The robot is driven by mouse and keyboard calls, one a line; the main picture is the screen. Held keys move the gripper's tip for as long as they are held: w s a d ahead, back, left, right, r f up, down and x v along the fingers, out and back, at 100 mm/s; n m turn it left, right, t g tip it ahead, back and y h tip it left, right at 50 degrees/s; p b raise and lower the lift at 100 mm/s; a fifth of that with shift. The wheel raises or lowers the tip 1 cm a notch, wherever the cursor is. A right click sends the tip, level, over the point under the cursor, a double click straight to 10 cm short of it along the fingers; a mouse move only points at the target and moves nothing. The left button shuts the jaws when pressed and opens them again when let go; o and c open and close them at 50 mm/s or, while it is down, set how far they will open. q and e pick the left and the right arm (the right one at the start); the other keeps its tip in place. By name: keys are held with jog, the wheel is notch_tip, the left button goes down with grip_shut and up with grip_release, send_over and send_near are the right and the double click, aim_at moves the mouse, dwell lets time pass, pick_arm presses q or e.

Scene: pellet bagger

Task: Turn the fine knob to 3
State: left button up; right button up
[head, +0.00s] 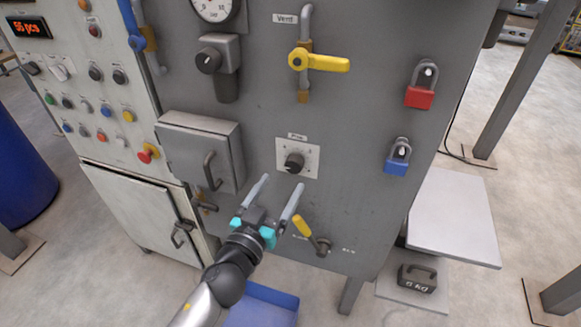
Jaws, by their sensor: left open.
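The fine knob (294,162) is a black round knob on a pale square plate (312,158) on the grey machine front. A small label above it seems to read "Fine". The plate has scale marks, but they are too small for me to read the setting. My left gripper (276,187) is open, with its two long grey fingers spread and pointing up toward the knob. The fingertips are just below the plate and left of it, and nothing is between them. I cannot tell whether they touch the panel. My right gripper is not in view.
A yellow valve lever (322,62) labelled "Vent" is above the knob. A yellow-handled lever (302,227) is close to my right-hand finger. A grey box with a handle (203,155) stands out at left. Red (420,97) and blue (397,167) padlocks hang at right.

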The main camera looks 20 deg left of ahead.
aim_at(292, 167)
pick_arm(q)
jog(key=shift+w+d, duration=0.15)
jog(key=shift+w, duration=1.45)
jog(key=shift+w+d, duration=0.15)
jog(key=shift+w, duration=1.4)
jog(key=shift+c, duration=0.3)
grip_shut()
